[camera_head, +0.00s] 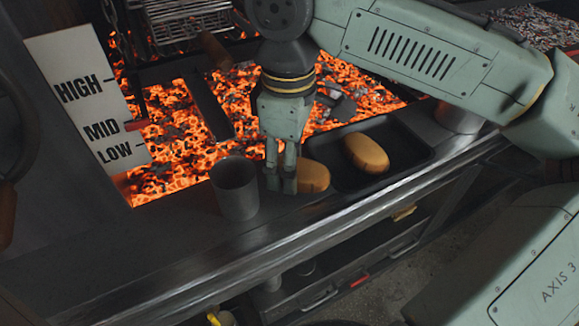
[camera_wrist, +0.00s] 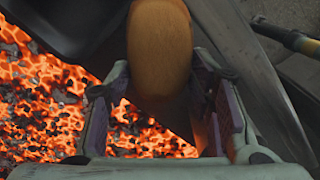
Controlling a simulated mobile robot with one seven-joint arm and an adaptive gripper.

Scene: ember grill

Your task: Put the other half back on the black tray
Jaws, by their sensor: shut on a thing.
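My gripper (camera_head: 282,184) points down at the tray's left edge, between the metal cup and the tray. It is shut on the other half (camera_head: 313,176), which sticks out to the right of the fingers, over or at the tray's left end. In the wrist view this half (camera_wrist: 160,45) sits between the two fingers (camera_wrist: 165,95), its near end at the fingers. I cannot tell whether its underside touches the tray.
A grey metal cup (camera_head: 235,188) stands close to the left of my gripper. Glowing coals (camera_head: 180,150) lie behind, with a HIGH/MID/LOW sign (camera_head: 88,100) at the left. Another metal container (camera_head: 458,117) stands right of the tray. The steel counter edge (camera_head: 300,232) runs along the front.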

